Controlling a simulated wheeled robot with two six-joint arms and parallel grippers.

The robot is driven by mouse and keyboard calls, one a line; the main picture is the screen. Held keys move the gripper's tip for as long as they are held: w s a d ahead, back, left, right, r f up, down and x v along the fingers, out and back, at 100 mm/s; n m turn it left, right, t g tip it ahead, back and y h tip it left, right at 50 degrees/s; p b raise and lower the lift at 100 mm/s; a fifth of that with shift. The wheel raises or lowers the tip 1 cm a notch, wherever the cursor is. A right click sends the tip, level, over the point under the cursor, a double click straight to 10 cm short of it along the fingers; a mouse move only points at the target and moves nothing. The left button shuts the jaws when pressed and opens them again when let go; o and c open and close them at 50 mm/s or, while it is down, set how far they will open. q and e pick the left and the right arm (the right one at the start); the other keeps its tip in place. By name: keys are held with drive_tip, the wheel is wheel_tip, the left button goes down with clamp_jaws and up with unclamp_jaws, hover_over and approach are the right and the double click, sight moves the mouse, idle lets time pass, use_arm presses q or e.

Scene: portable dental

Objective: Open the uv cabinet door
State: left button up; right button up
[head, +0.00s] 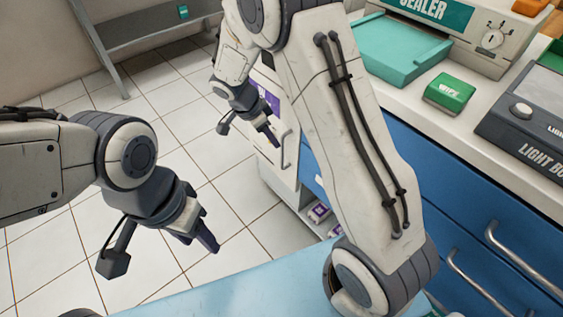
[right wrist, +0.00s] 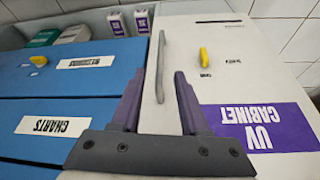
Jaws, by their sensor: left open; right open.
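The white UV cabinet (head: 285,172) stands at the end of the blue drawer counter in the head view, partly hidden by my right arm. Its door front (right wrist: 225,85) carries a purple label (right wrist: 258,127), upside down in the right wrist view, and looks shut. A slim grey bar handle (right wrist: 161,67) is on the door; it also shows in the head view (head: 285,148). My right gripper (head: 272,138) is open near the door. In the right wrist view the handle appears between its spread fingers (right wrist: 158,100), with no visible grip. My left gripper (head: 207,243) is open and empty over the floor.
A yellow knob (right wrist: 203,55) sits on the cabinet front. Blue drawers (head: 470,215) with bar handles adjoin it. A light blue padded surface (head: 230,292) lies at the bottom of the head view. Tiled floor (head: 190,80) left of the cabinet is clear.

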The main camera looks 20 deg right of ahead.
drive_tip(key=b, duration=0.3)
hover_over(283, 167)
drive_tip(key=f, duration=0.9)
drive_tip(key=shift+w+f, duration=0.25)
drive_tip(key=shift+f, duration=0.15)
clamp_jaws()
idle(0.5)
